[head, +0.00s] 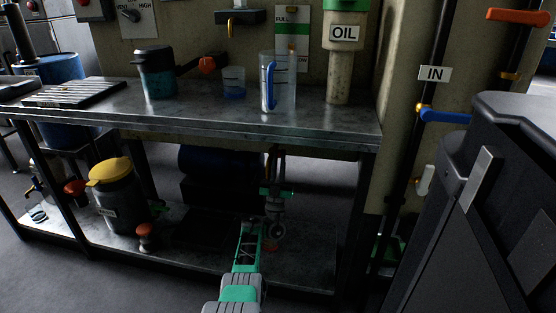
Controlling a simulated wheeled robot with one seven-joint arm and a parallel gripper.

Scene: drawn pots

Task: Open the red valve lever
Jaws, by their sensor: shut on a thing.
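A grey valve (275,208) with a green part hangs on a dark vertical pipe under the bench, right of centre. A small red-orange part (270,247), which looks like the red valve lever, shows low beside it; most of it is hidden. My gripper (254,228), green and grey, reaches in from the bottom of the head view and is at this valve, shut on the lever. The grip itself is small and dark, and the lever's angle cannot be told.
The metal bench top (205,118) overhangs my gripper, with a lower shelf (300,262) beneath. A yellow-lidded can (115,200) and a red-capped item (146,235) stand left. Blue (445,116) and orange (515,17) levers are on wall pipes at right.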

